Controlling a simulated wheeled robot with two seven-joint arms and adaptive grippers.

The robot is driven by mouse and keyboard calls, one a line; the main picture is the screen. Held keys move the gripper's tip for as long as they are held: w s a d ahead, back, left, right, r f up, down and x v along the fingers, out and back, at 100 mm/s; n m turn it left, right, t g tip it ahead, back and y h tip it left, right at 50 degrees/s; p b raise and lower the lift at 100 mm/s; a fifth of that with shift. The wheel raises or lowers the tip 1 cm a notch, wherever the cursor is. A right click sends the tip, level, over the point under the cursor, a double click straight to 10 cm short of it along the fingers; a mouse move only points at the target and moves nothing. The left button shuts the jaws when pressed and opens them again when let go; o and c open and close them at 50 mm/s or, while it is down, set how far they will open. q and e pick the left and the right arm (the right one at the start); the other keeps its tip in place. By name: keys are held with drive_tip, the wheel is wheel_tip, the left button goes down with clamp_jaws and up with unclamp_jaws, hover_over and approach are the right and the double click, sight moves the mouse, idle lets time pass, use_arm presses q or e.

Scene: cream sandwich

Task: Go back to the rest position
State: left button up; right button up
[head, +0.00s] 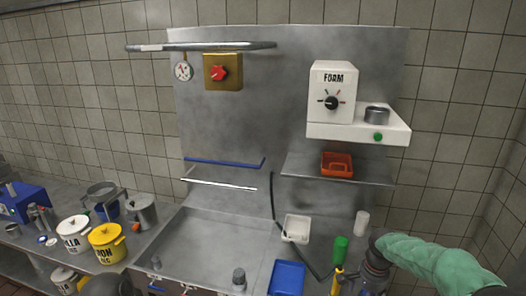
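My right arm comes in from the right in a green sleeve. Its dark wrist and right gripper (371,281) are at the bottom edge, right of the blue tray (286,278). The fingers are small, dark and partly cut off, so I cannot tell whether they are open or shut. A green-topped yellow tool (337,281) stands just left of this gripper. I cannot tell whether they touch. My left gripper cannot be made out; a dark rounded shape at the bottom left is cut off by the frame.
A wide metal sink or tray (205,240) fills the middle. A white container (296,229) and a white cup (362,223) stand right of it. White (73,234) and yellow (107,243) pots crowd the left counter.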

drive_tip(key=s+a+f+n+y+b, duration=0.1)
drive_tip(key=s+a+f+n, duration=0.1)
drive_tip(key=s+a+f, duration=0.35)
drive_tip(key=s+a+f+n+y, duration=0.1)
drive_tip(key=s+a+f+n, duration=0.15)
drive_tip(key=a+f, duration=0.6)
drive_tip(key=s+a+f+n+y+b, duration=0.1)
drive_tip(key=s+a+f+n, duration=0.3)
drive_tip(key=f, duration=0.7)
drive_tip(key=s+a+f, duration=0.1)
drive_tip(key=s+f, duration=0.1)
drive_tip(key=s, duration=0.4)
drive_tip(key=s+a+f+b, duration=0.1)
drive_tip(key=s+f, duration=0.2)
drive_tip(key=s, duration=0.3)
drive_tip(key=shift+a+f+y, duration=0.3)
drive_tip(key=shift+a, duration=0.05)
